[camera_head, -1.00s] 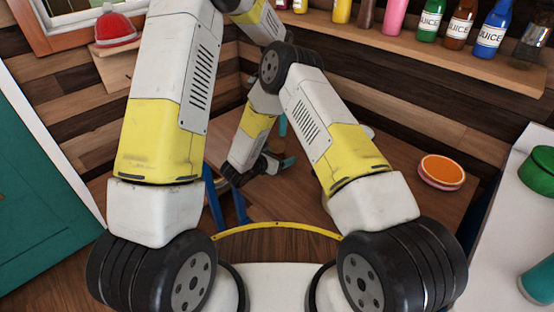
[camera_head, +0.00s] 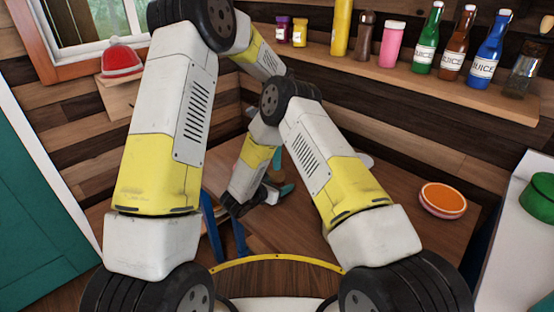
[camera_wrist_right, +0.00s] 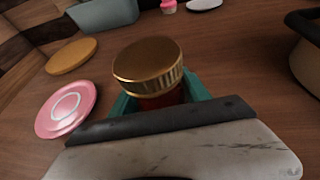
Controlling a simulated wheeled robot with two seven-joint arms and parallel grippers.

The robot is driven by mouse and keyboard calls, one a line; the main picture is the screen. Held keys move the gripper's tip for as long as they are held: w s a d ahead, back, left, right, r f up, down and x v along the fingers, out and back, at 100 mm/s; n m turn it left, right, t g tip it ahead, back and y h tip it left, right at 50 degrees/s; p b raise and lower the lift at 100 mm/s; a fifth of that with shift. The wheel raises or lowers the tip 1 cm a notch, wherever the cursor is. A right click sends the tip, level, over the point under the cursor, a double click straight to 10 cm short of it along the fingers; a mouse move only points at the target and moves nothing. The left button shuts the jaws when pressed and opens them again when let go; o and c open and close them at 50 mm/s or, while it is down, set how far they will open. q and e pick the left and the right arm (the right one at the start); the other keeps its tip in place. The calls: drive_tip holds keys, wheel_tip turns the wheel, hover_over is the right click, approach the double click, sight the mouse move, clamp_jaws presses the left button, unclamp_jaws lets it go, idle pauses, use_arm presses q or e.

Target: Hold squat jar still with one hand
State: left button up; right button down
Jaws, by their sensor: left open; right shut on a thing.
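The squat jar, with a ribbed gold lid (camera_wrist_right: 148,68) and a dark red body (camera_wrist_right: 160,98), stands upright in the right wrist view. My right gripper (camera_wrist_right: 158,104) is shut on it, its teal fingers to both sides of the body below the lid. The lower part of the jar is hidden behind the gripper.
An orange plate (camera_head: 443,199) lies at the table's right. The right wrist view shows a pink plate (camera_wrist_right: 66,108), an orange disc (camera_wrist_right: 72,56), a grey box (camera_wrist_right: 103,14) and a dark pot (camera_wrist_right: 307,55) at right. A shelf (camera_head: 440,85) of bottles runs behind.

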sight(277, 173)
use_arm(q)
drive_tip(key=m, duration=0.5)
drive_tip(key=shift+s+f, duration=0.2)
drive_tip(key=shift+f, duration=0.15)
drive_tip(key=m, duration=0.5)
drive_tip(key=shift+m, duration=0.4)
drive_tip(key=m, duration=0.5)
drive_tip(key=shift+w+r, duration=0.15)
drive_tip(key=shift+r, duration=0.05)
drive_tip(key=m, duration=0.3)
drive_tip(key=r+m, duration=0.1)
drive_tip(key=m, duration=0.1)
drive_tip(key=shift+w+a+m, duration=0.1)
drive_tip(key=shift+w+m, duration=0.2)
drive_tip(key=shift+w, duration=0.1)
drive_tip(key=shift+f+m, duration=0.3)
drive_tip(key=shift+f, duration=3.6)
